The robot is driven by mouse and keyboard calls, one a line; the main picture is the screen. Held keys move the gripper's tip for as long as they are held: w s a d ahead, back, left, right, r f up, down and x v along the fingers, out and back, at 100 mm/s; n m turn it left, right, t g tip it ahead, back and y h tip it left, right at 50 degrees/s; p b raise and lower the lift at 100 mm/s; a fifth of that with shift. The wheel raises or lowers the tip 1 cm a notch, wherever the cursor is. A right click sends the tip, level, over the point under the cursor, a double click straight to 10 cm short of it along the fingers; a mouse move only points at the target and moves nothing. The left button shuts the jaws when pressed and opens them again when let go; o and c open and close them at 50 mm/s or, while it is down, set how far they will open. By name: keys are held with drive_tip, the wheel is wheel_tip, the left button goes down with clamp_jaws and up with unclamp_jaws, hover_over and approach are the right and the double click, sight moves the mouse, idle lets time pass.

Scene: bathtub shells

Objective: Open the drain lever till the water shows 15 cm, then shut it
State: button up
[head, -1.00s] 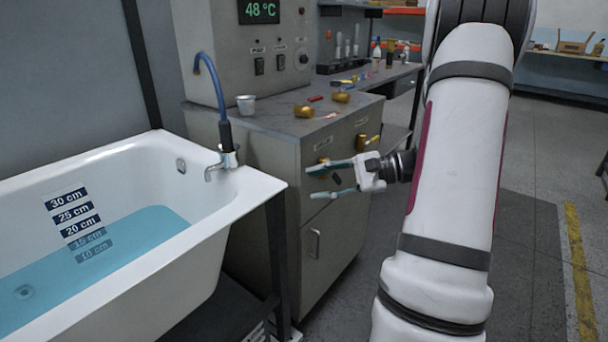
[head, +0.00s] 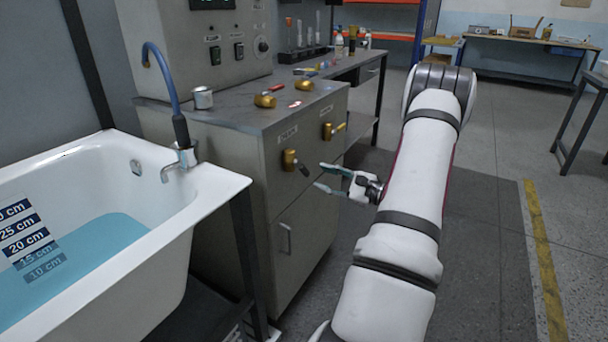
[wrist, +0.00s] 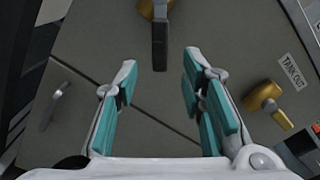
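The white bathtub (head: 205,190) holds blue water (head: 95,255). Its surface lies just below the 20 cm mark (head: 27,243); the 15 cm mark (head: 36,257) is under water. On the cabinet front is a brass valve (head: 290,159) with a dark lever (head: 304,169); its label is too small to read. The lever (wrist: 159,45) also shows at the top of the wrist view, beyond the fingertips. My gripper (head: 323,177) is open and empty, just right of this valve and apart from it in the head view. Its teal-padded fingers (wrist: 159,75) flank an empty gap.
A second brass valve (head: 333,130) sits to the right, beside the TANK OUT label (wrist: 292,71). A metal cup (head: 202,98) and brass fittings (head: 265,101) stand on the cabinet top. A door handle (head: 286,238) is below.

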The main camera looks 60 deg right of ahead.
sight(307, 172)
drive_tip(key=w, duration=0.2)
drive_tip(key=w+b, duration=0.1)
drive_tip(key=w, duration=0.4)
drive_tip(key=shift+w+a, duration=0.2)
drive_tip(key=shift+a, duration=0.1)
clamp_jaws()
